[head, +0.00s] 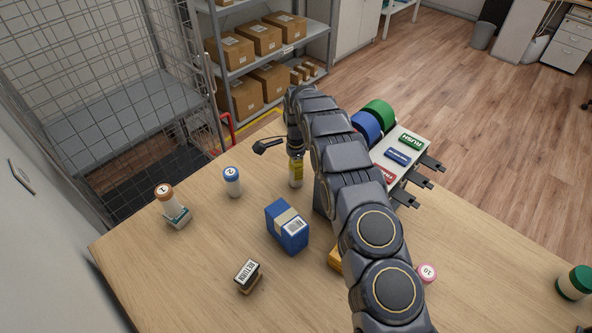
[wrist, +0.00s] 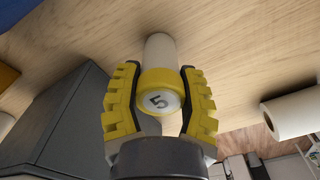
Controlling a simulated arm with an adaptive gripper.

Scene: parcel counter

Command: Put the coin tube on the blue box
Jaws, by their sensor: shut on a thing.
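The coin tube (wrist: 161,92) is a pale tube with a yellow cap marked 5. My gripper (wrist: 160,88) is shut around its capped end, with yellow ridged fingers on both sides. In the head view my gripper (head: 296,168) points down at the table behind the blue box, and the arm partly hides it. I cannot tell whether the tube's lower end touches the table. The blue box (head: 288,228) lies on the table with a beige tape band and a white label. Its top is clear, and my gripper is apart from it.
A dark grey block (wrist: 55,125) is close beside my gripper. A pink-capped tube (head: 427,273) is right of my arm.

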